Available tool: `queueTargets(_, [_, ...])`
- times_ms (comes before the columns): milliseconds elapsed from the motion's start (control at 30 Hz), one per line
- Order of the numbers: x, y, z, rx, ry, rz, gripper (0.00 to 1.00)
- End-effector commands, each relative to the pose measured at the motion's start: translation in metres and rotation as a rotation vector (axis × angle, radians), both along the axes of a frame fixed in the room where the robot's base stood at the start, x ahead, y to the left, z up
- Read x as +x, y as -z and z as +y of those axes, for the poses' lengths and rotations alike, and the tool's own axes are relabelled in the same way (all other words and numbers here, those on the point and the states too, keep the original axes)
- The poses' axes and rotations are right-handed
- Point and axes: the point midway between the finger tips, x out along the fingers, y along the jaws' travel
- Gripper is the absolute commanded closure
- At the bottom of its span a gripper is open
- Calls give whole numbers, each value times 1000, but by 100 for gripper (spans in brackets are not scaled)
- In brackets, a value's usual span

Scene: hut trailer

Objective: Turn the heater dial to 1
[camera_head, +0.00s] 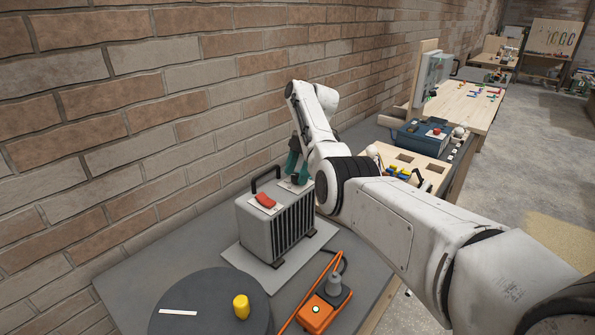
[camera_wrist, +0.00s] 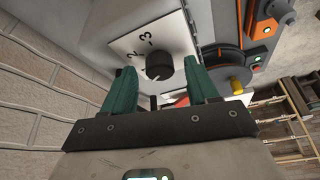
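The heater (camera_head: 257,235) is a grey ribbed box on the bench with a black carry handle and a red rocker switch (camera_head: 265,200) on top. Its dial (camera_wrist: 158,66) is a dark round knob on a white plate (camera_wrist: 135,42), where a 2 and a 3 are readable; the 1 and the pointer setting are not clear. My gripper (camera_head: 295,172) is above the heater's far end. In the wrist view my gripper (camera_wrist: 159,72) has teal fingers apart on either side of the knob, with gaps showing; contact is not visible.
A dark round disc (camera_head: 190,300) with a yellow knob (camera_head: 241,306) and an orange device (camera_head: 318,312) with a cable stand in front of the heater. The brick wall (camera_head: 130,130) is close on the left. A blue box (camera_head: 418,137) and a wooden board lie beyond.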

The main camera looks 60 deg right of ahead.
Motion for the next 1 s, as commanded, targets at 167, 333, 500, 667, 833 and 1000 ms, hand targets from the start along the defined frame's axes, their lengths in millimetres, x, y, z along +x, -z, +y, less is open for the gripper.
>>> queueTargets(167, [0, 0, 0, 0, 1, 0, 42])
queueTargets(333, [-2, -11, -4, -1, 1, 0, 42])
queueTargets(500, [-7, -40, -14, -2, 2, -1, 42])
queueTargets(667, [-13, -67, -25, 0, 2, 0, 42])
queueTargets(833, [-17, -86, -32, 0, 0, 0, 42])
queueTargets(1000, [-19, -97, -36, 0, 0, 0, 42])
